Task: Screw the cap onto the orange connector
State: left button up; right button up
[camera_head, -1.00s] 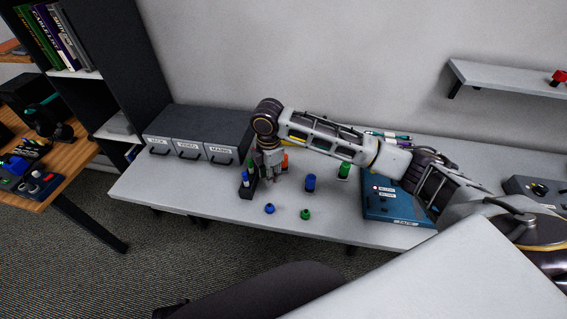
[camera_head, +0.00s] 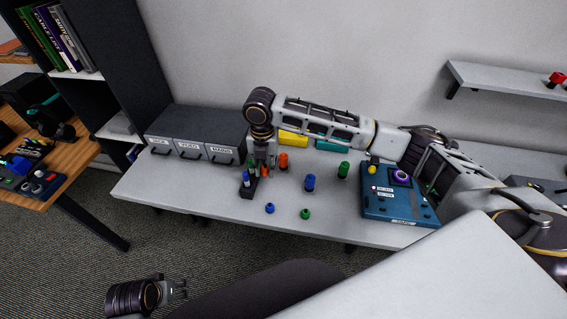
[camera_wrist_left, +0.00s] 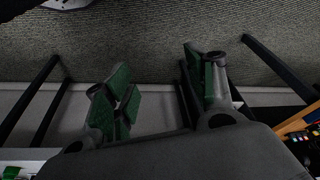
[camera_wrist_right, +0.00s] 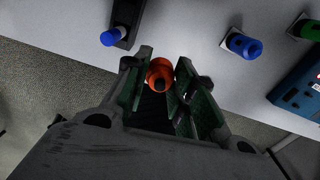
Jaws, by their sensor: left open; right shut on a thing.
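The orange connector (camera_head: 283,161) stands upright on the table in the head view. My right gripper (camera_head: 262,172) is just left of it, apart from it, beside the black rack. In the right wrist view, my right gripper (camera_wrist_right: 160,90) is shut on a small orange piece, which looks like the orange cap (camera_wrist_right: 160,70). In the head view, the fingers mostly hide the cap. My left gripper (camera_head: 180,289) is open and empty, low at the left over the floor. Its spread fingers (camera_wrist_left: 165,95) show in the left wrist view.
The black rack (camera_head: 247,193) holds a blue piece. A blue cap (camera_head: 270,208) and a green cap (camera_head: 305,214) lie near the front edge. A blue connector (camera_head: 310,183) and a green connector (camera_head: 343,170) stand to the right, before a blue panel (camera_head: 400,208).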

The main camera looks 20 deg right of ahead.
jog(key=n, duration=0.1)
jog(key=r+n, duration=0.1)
jog(key=n, duration=0.1)
jog(key=shift+w+a+r+n, duration=0.1)
jog(key=shift+r+n, duration=0.15)
jog(key=shift+n, duration=0.15)
pick_arm(q)
jog(key=w+v, duration=0.1)
jog(key=v, duration=0.8)
jog(key=shift+w+d+r+m+t+h, duration=0.15)
jog(key=shift+w+d+m+t+h, duration=1.35)
jog(key=shift+d, duration=3.35)
jog(key=shift+w+d+r+m+t+h, duration=0.2)
jog(key=shift+w+d+m+t+h, duration=0.5)
jog(key=shift+w+d+h, duration=2.1)
jog(key=shift+w+d+r+m+t+h, duration=0.15)
jog(key=shift+w+d+m+t+h, duration=1.15)
jog(key=shift+d, duration=5.6)
jog(key=shift+w+d+g+y, duration=0.2)
jog(key=shift+w+g+y, duration=0.3)
jog(key=shift+w+y, duration=0.45)
jog(key=shift+w+h, duration=0.15)
jog(key=shift+h, duration=0.1)
